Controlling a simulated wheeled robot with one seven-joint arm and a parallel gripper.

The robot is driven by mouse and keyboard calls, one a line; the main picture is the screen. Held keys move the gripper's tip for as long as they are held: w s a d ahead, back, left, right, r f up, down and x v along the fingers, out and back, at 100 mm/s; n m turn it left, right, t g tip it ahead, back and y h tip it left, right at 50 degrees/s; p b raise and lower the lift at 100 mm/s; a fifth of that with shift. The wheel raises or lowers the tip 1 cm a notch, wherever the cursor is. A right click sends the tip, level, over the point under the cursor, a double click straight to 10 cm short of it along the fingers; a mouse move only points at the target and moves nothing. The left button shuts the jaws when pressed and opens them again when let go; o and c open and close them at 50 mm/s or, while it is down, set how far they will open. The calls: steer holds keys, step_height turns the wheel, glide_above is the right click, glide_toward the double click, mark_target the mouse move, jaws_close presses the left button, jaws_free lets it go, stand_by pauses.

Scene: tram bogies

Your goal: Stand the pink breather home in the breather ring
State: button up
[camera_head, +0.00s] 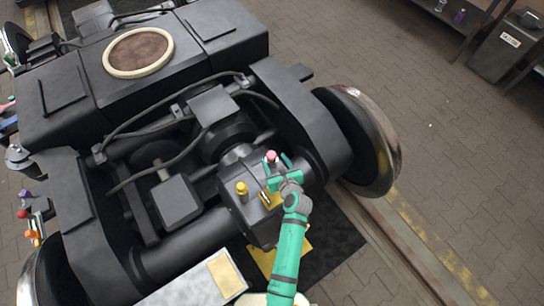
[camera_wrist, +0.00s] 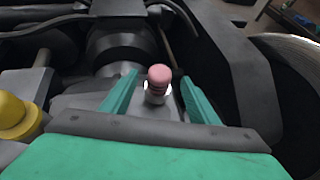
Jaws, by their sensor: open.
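The pink breather (camera_head: 271,156) stands upright on the dark gearbox housing in the middle of the bogie. In the wrist view the breather (camera_wrist: 158,83) has a rounded pink cap on a pale lower part, and it sits between my two green fingers. My gripper (camera_head: 280,168) is open around it, with a gap on both sides in the wrist view. A breather ring cannot be told apart at the breather's foot, which is small and partly hidden.
A yellow knob-topped part (camera_head: 241,188) stands on the housing left of my gripper; it shows at the left of the wrist view (camera_wrist: 14,115). A large wheel (camera_head: 362,140) lies to the right. Hoses and a motor block (camera_head: 212,104) rise behind.

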steer(key=shift+v, duration=2.75)
steer(key=s+a+r+n+t+h, duration=0.1)
steer(key=s+r+n+h, duration=0.15)
steer(key=s+n, duration=0.65)
steer(key=s+a+r+n+t+h, duration=0.1)
steer(key=s+r+n, duration=0.2)
steer(key=s+n, duration=0.6)
steer(key=s+a+r+n+t, duration=0.1)
steer(key=s+r+n, duration=1.2)
steer(key=s+n, duration=0.1)
steer(key=shift+s+n+t, duration=0.3)
steer(key=shift+s+t, duration=0.1)
steer(key=shift+s, duration=0.05)
